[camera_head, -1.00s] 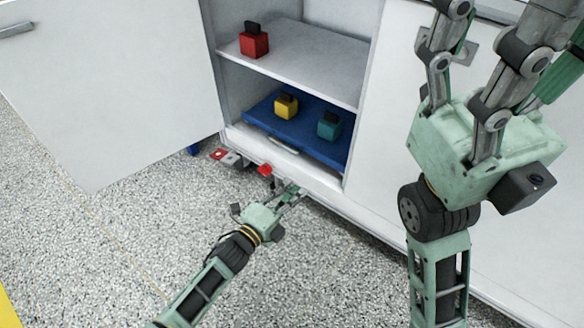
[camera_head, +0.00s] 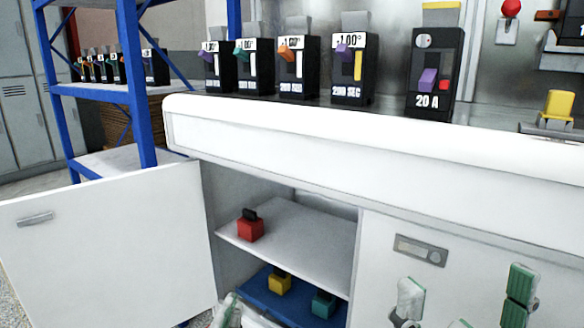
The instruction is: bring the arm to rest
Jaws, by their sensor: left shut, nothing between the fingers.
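My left gripper (camera_head: 228,311) shows only as pale green fingers at the bottom edge, in front of the open cabinet's lower left corner. The fingers are together and hold nothing; the rest of that arm is out of view. Two green and grey fingertips of my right gripper (camera_head: 464,297) stand apart at the lower right, in front of the closed cabinet front. I see nothing between them, and the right arm below is cut off.
The cabinet door (camera_head: 110,255) stands open at left. Inside, a red block (camera_head: 250,230) sits on the shelf (camera_head: 300,232); yellow (camera_head: 279,285) and teal (camera_head: 323,305) blocks sit on a blue mat (camera_head: 257,289). Breakers, including the 20 A one (camera_head: 434,75), line the counter (camera_head: 330,140).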

